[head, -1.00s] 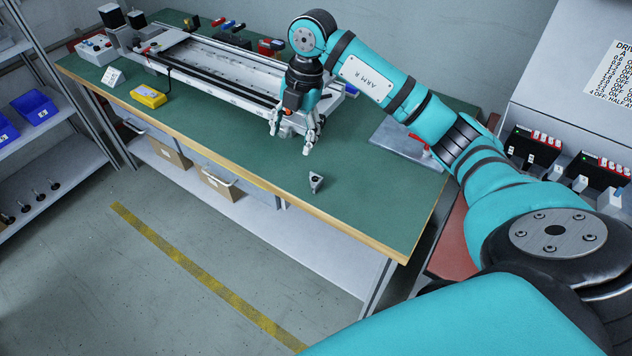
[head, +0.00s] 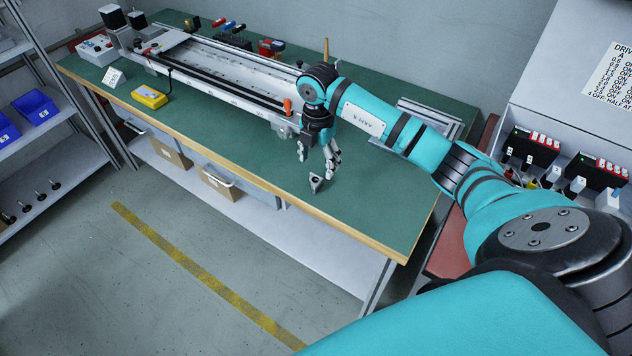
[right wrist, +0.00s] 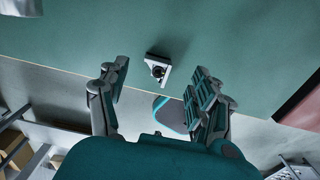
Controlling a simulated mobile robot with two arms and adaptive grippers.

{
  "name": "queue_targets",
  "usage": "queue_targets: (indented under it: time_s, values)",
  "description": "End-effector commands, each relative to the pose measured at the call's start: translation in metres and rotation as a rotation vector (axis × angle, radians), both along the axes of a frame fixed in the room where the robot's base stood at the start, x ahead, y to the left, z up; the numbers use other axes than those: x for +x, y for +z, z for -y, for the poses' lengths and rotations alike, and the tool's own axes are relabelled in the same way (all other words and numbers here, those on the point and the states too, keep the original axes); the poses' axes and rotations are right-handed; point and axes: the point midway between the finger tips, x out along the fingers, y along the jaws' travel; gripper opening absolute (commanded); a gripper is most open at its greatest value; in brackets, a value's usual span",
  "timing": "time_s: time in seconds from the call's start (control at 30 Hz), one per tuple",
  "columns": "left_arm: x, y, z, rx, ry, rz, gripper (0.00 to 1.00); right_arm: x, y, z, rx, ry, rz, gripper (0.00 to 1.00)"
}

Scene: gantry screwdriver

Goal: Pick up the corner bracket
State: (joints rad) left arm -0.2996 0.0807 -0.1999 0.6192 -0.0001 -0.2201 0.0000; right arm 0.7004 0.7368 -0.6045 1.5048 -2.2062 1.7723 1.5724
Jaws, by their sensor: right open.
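The corner bracket (head: 316,183) is a small grey-white angled piece with a dark round spot, lying on the green bench top near its front edge. In the right wrist view the bracket (right wrist: 158,69) lies beyond the fingertips, about midway between them. My right gripper (head: 317,160) points down above the bench, just behind the bracket in the head view. It is open and empty, and in the right wrist view its two fingers (right wrist: 157,82) are wide apart. My left gripper does not show.
A long gantry rail (head: 225,75) runs along the back of the bench (head: 245,145). A yellow device (head: 149,96) sits left on the bench. A grey plate lies partly behind my arm. Green surface around the bracket is clear. The wooden front edge is close to it.

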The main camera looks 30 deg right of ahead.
Motion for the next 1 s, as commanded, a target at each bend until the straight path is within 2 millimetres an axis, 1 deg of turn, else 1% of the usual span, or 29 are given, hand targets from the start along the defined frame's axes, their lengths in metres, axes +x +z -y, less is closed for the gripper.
queue_targets:
  time_s: [0.2, 0.3, 0.43, 0.63, 1.0]
  values:
    - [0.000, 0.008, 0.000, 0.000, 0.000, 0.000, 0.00, 0.001, -0.030, -0.002, 0.002, -0.001, -0.005, 0.65]
    - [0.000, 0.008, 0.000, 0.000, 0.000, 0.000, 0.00, 0.001, -0.043, -0.001, 0.002, -0.001, -0.004, 0.65]
    - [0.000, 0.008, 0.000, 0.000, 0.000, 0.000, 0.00, 0.002, -0.050, -0.001, 0.001, 0.000, 0.000, 0.65]
    - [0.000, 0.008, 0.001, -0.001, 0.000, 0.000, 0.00, 0.002, -0.050, -0.001, 0.001, 0.000, 0.000, 0.65]
    - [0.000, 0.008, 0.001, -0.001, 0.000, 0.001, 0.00, 0.002, -0.050, -0.001, 0.001, 0.000, -0.001, 0.17]
